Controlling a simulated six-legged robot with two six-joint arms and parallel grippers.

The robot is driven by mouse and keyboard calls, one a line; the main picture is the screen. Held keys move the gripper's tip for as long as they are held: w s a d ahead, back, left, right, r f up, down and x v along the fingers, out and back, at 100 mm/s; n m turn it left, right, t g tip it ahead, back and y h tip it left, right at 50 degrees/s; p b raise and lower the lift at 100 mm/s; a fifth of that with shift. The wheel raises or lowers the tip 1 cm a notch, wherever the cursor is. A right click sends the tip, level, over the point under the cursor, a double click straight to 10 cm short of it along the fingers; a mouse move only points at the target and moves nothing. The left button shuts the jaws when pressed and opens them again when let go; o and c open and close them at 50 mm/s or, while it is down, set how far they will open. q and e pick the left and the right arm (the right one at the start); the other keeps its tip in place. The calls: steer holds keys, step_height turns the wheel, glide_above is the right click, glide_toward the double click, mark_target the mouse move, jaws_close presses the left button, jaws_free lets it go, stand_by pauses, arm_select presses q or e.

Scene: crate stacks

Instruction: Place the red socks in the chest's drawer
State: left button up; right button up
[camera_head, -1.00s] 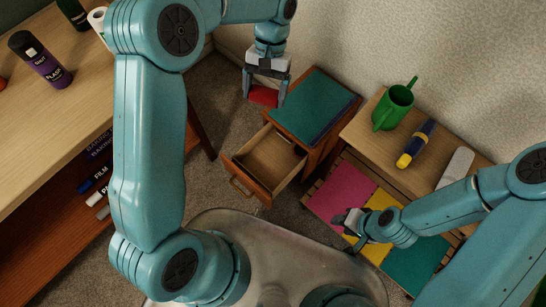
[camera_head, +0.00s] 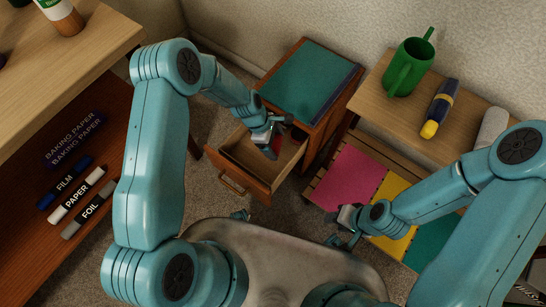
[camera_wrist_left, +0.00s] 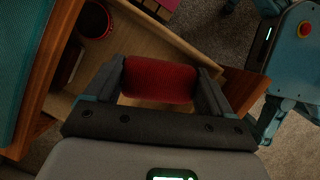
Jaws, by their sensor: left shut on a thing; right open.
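My left gripper (camera_head: 270,138) is shut on the red socks (camera_head: 277,146), over the open drawer (camera_head: 232,178) of the wooden chest. In the left wrist view the rolled red socks (camera_wrist_left: 160,80) sit between both fingers, with the drawer's pale floor (camera_wrist_left: 128,45) behind them. I cannot tell whether the socks touch the drawer floor. The chest (camera_head: 308,82) has a teal top, and its drawer is pulled out toward me. My right gripper (camera_head: 343,228) is open and empty beside the coloured mats.
A shelf (camera_head: 65,95) with boxed rolls stands at left. The wrist view shows a dark red round thing (camera_wrist_left: 95,20) inside the drawer.

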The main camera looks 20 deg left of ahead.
arm_select(q)
step_height(320, 180, down, 9)
steer(key=shift+a+b, duration=0.1)
steer(key=shift+b, duration=0.75)
step_height(320, 180, down, 4)
steer(key=shift+f+b, duration=0.15)
steer(key=shift+b, duration=0.45)
steer(key=shift+f, duration=0.15)
steer(key=o, duration=0.9)
steer(key=shift+c, duration=0.2)
steer(key=shift+r, duration=0.2)
